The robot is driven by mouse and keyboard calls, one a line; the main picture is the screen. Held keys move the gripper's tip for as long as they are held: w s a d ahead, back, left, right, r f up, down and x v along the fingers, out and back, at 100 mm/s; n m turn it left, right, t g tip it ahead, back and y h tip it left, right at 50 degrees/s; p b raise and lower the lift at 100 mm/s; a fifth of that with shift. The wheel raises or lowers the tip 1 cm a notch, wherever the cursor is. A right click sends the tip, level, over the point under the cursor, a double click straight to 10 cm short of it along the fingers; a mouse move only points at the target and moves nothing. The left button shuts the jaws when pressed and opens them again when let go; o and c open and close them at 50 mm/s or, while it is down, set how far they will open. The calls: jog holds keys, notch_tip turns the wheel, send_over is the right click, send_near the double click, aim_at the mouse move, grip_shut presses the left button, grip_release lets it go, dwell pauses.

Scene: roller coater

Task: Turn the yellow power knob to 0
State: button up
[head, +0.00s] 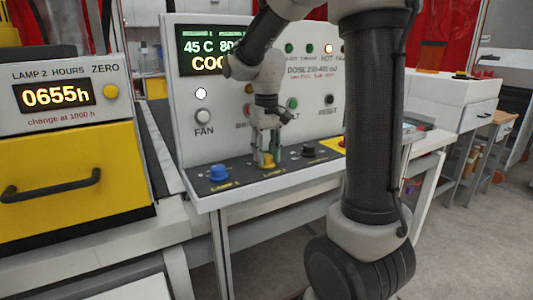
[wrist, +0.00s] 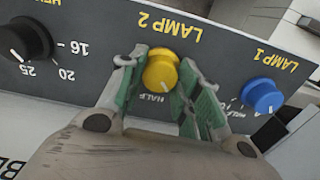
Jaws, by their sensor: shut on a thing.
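The yellow knob (head: 267,161) sits on the dark sloped strip at the front of the grey control panel, between a blue knob and a black knob. In the wrist view the yellow knob (wrist: 161,70) is next to an upside-down LAMP 2 label, with HALF printed just below it. A pale pointer mark on its lower edge faces down towards HALF and slightly right. A 0 mark cannot be made out. My gripper (head: 267,151) points down over the knob. In the wrist view its green fingers (wrist: 160,78) are closed around the knob's two sides.
The blue LAMP 1 knob (wrist: 262,96) is right of my gripper in the wrist view, and the black knob (wrist: 27,40) is left. The upright panel face (head: 207,155) with buttons stands behind. A yellow drawer unit (head: 75,205) is at left.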

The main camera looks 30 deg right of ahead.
aim_at(266, 156)
jog(key=shift+n, duration=0.3)
jog(key=o, duration=1.1)
jog(key=shift+c, duration=0.2)
notch_tip(266, 156, up, 12)
